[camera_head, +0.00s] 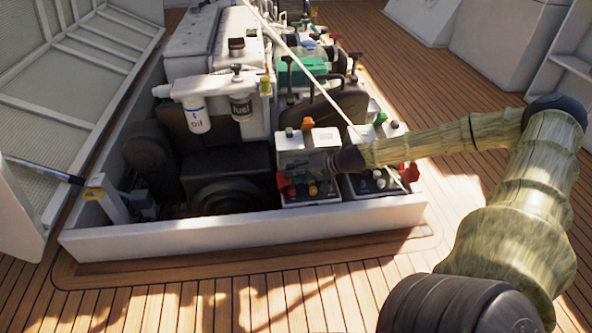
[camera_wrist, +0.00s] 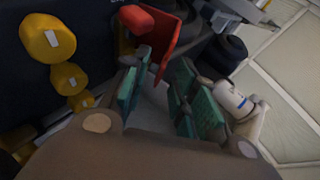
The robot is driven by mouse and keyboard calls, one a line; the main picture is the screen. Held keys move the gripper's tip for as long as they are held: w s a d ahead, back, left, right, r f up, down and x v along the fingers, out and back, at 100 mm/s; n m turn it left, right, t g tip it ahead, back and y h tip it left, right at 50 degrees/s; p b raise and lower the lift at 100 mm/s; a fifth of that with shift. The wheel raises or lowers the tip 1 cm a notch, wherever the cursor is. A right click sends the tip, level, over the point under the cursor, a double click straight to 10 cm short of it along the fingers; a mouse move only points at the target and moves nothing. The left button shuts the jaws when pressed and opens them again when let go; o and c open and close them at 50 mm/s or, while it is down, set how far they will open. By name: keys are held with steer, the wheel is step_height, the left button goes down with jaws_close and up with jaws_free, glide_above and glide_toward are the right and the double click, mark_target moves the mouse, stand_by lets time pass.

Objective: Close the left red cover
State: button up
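The left red cover (camera_head: 284,180) is on the front of the left battery-like box at the front right of the engine hatch. In the wrist view the red cover (camera_wrist: 168,42) stands out like a raised flap, just beyond the fingertips at top centre. My gripper (camera_head: 308,168) is in front of the left box, to the right of the red cover. In the wrist view my gripper (camera_wrist: 160,82) has its green finger pads apart with nothing between them. Whether a finger touches the cover cannot be told. A second red part (camera_head: 407,172) is on the right box.
Yellow knobs (camera_wrist: 48,38) are close by on the left in the wrist view. An orange knob (camera_head: 307,123) and a green knob (camera_head: 380,118) top the boxes. The white hatch rim (camera_head: 250,232) runs in front. A white oil filter (camera_head: 196,114) hangs at left.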

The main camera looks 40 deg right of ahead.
steer(key=shift+w+a+r, duration=0.1)
steer(key=shift+r, duration=0.6)
steer(key=shift+r, duration=0.6)
step_height(320, 180, up, 7)
steer(key=shift+r, duration=0.15)
stand_by(0.9)
